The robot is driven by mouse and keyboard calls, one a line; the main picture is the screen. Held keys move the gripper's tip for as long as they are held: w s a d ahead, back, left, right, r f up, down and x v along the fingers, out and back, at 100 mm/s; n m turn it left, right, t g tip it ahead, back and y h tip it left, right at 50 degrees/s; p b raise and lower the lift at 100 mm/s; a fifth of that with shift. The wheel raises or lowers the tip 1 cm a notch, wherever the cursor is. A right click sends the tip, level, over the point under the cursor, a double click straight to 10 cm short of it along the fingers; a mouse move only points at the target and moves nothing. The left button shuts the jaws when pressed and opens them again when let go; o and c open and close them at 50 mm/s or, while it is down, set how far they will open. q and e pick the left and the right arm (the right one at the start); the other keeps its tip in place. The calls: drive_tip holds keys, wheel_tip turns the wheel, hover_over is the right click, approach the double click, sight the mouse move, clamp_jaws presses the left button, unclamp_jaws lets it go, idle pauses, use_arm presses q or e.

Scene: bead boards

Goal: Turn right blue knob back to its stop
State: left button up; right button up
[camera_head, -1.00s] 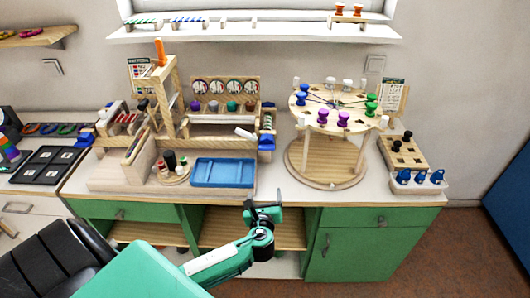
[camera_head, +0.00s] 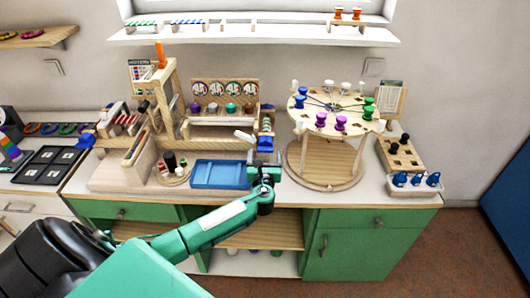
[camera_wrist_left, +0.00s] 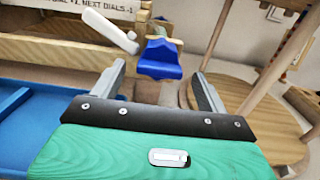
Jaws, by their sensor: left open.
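The right blue knob (camera_head: 265,143) sits at the right end of the wooden dial frame, partly hidden by my left gripper (camera_head: 264,160) in the head view. In the left wrist view the blue knob (camera_wrist_left: 161,58) is just ahead of and between the tips of my left gripper (camera_wrist_left: 163,82). The gripper is open and empty, and no contact with the knob shows. Another blue knob (camera_head: 87,140) is at the left end of the frame. My right gripper is not in view.
A white lever (camera_head: 243,136) sticks out just left of the right knob; it also shows in the left wrist view (camera_wrist_left: 110,30). A blue tray (camera_head: 220,174) lies to the left. A round two-tier wooden stand (camera_head: 325,172) stands close on the right.

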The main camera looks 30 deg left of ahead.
use_arm(q)
drive_tip(key=shift+x, duration=0.75)
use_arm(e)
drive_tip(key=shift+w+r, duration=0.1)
use_arm(q)
drive_tip(key=c, duration=0.8)
drive_tip(key=shift+c, duration=0.9)
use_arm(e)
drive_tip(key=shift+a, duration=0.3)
